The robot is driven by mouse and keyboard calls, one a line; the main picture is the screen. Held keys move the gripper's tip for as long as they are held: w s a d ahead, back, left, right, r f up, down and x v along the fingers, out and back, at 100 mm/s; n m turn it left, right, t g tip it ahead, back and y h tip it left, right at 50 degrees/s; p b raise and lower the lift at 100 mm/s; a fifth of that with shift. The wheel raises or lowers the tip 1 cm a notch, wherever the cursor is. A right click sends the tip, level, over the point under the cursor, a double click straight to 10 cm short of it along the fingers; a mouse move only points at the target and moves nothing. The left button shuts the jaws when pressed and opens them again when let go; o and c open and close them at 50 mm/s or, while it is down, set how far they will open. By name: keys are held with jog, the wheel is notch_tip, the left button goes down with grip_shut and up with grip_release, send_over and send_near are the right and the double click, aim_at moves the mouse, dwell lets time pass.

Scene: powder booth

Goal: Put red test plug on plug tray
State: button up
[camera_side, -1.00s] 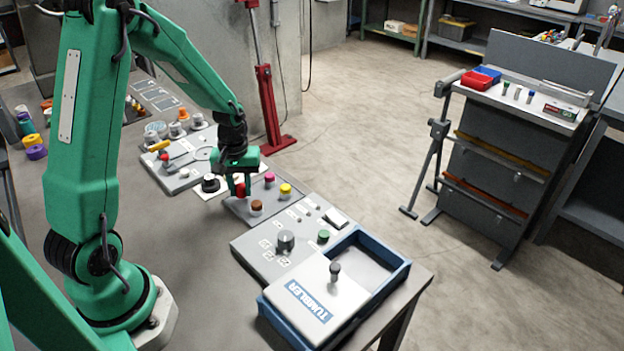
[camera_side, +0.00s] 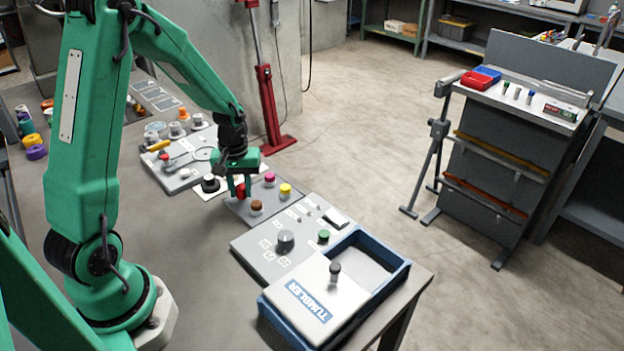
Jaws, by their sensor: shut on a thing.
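The red test plug (camera_side: 240,190) is between the fingers of my gripper (camera_side: 239,187), which is shut on it. The plug is at the left side of the grey plug tray (camera_side: 268,207). I cannot tell whether the plug touches the tray or is held just above it. A magenta plug (camera_side: 270,179), a yellow plug (camera_side: 285,190) and a brown plug (camera_side: 256,207) stand on the same tray. The fingers partly hide the red plug.
A black knob (camera_side: 210,183) on a white plate is left of the tray. A grey panel with a dial (camera_side: 286,241) and the blue tumbler box (camera_side: 318,312) lie in front on the right. Yellow and purple rings (camera_side: 36,152) lie at the far left.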

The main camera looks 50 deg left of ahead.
jog(key=shift+f, duration=0.5)
dwell(0.9)
jog(key=o, duration=1)
jog(key=shift+o, duration=0.2)
jog(key=o, duration=0.5)
jog(key=shift+r, duration=0.1)
jog(key=shift+r, duration=3.95)
